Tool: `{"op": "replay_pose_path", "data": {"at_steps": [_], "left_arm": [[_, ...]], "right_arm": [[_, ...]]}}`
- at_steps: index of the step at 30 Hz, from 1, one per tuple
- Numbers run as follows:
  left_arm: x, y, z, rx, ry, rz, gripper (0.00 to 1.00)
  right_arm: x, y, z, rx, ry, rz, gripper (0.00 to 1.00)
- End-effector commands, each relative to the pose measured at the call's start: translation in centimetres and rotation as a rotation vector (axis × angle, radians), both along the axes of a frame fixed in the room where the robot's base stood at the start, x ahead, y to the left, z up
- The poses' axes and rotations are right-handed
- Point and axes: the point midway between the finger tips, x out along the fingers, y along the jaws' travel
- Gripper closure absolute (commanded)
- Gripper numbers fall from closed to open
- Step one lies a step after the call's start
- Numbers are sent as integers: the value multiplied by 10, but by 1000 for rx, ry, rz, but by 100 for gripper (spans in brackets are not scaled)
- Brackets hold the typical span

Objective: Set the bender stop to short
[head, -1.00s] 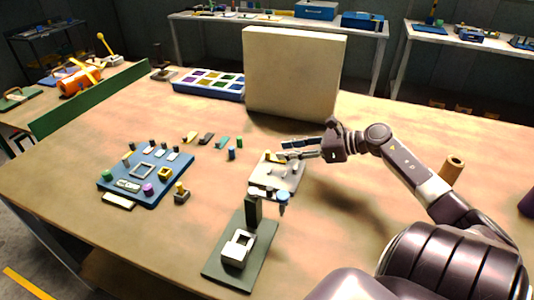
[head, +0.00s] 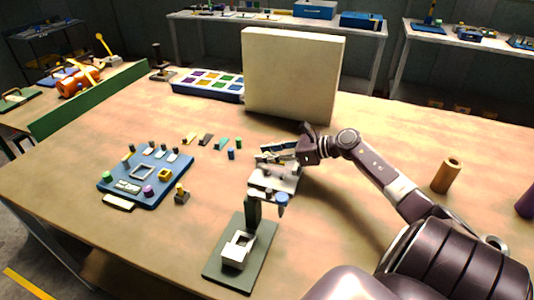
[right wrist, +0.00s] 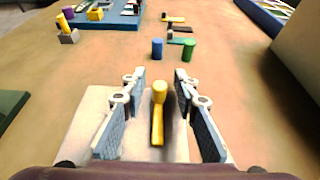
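A pale plate fixture (head: 287,186) lies near the middle of the table; I take it to be the bender. In the right wrist view a yellow peg-like piece (right wrist: 158,112) with a rounded top stands out from this plate (right wrist: 100,97). My right gripper (head: 266,155) is over the far side of the plate in the head view. In the right wrist view the right gripper (right wrist: 159,78) is open, its fingers on either side of the yellow piece with gaps on both sides. Any stop markings are too small to read. My left gripper is not in view.
A green base (head: 222,270) with a white block and dark post stands in front of the plate. A blue board (head: 125,193) with small parts is to the left. Small blue and green cylinders (right wrist: 188,50) stand beyond the fingers. A large cream panel (head: 292,75) stands behind.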

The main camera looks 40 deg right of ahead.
Motion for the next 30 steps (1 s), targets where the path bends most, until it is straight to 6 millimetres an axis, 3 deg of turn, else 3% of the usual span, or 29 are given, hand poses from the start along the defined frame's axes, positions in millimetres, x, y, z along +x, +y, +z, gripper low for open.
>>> {"op": "replay_pose_path", "data": {"at_steps": [7, 18, 30], "left_arm": [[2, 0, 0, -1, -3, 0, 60], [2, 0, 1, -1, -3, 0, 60], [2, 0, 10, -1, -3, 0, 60]], "right_arm": [[0, 0, 0, 0, 0, 0, 100], [-1, 1, 0, 0, 0, 1, 100], [-12, 23, -1, 3, 2, 3, 100]]}}
